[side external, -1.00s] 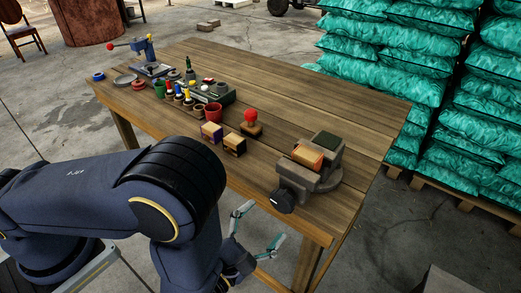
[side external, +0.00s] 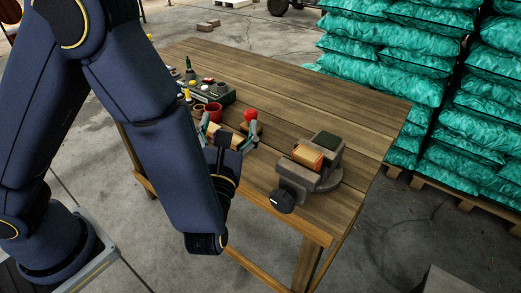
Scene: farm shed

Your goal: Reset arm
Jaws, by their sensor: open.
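My forearm and wrist hide the table's left part.
A grey vise (side external: 322,178) with an orange-topped block (side external: 308,157) stands to the right. A red-knobbed stamp (side external: 250,118) and red cup (side external: 213,112) are close to the fingers. Teal sacks (side external: 390,65) are stacked behind. The table's far right is clear.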

